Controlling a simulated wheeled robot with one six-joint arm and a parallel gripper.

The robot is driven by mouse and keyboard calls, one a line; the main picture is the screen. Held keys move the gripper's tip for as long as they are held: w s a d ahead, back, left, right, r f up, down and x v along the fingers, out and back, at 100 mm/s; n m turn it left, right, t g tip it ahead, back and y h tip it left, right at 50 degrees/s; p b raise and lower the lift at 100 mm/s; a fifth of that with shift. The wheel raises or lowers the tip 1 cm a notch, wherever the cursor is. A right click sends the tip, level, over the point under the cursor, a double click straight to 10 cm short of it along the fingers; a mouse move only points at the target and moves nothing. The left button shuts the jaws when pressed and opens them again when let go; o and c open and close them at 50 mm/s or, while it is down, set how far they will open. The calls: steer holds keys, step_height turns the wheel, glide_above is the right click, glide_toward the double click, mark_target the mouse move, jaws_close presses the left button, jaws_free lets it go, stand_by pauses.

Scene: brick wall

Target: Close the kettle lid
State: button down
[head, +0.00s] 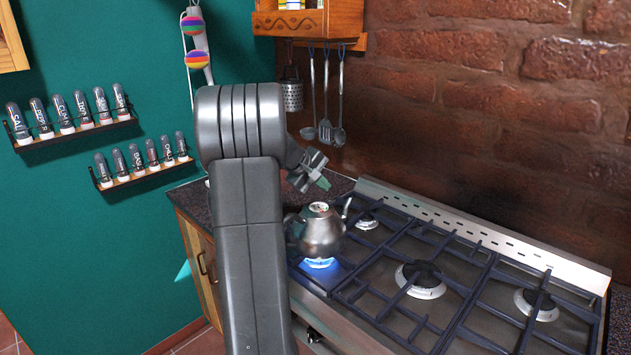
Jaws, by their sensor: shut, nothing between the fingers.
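The metal kettle (322,238) stands upright on the front left burner of the stove, with a blue flame under it. Its spout points up and to the right. A pale round patch with some green shows at its top; I cannot tell whether this is the lid or the opening. My gripper (324,183) is just above the kettle's top in the picture, angled down to the right. It is shut and empty, with greenish fingertips, and appears apart from the kettle. My arm hides the area left of the kettle, and part of its handle side.
The stove (470,290) has several burners under dark grates and a raised metal back edge (490,235). Ladles (326,125) and a grater (291,95) hang behind my arm below a wooden shelf (310,22). Spice racks (75,130) line the green wall at left.

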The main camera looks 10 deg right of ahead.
mark_target(330, 199)
steer(key=shift+b+x, duration=1.4)
steer(key=shift+x, duration=0.7)
steer(key=shift+f, duration=0.1)
step_height(330, 199, up, 14)
steer(key=p, duration=0.1)
steer(key=shift+p, duration=0.3)
step_height(330, 199, down, 14)
steer(key=shift+f+b, duration=0.1)
steer(key=shift+b, duration=0.8)
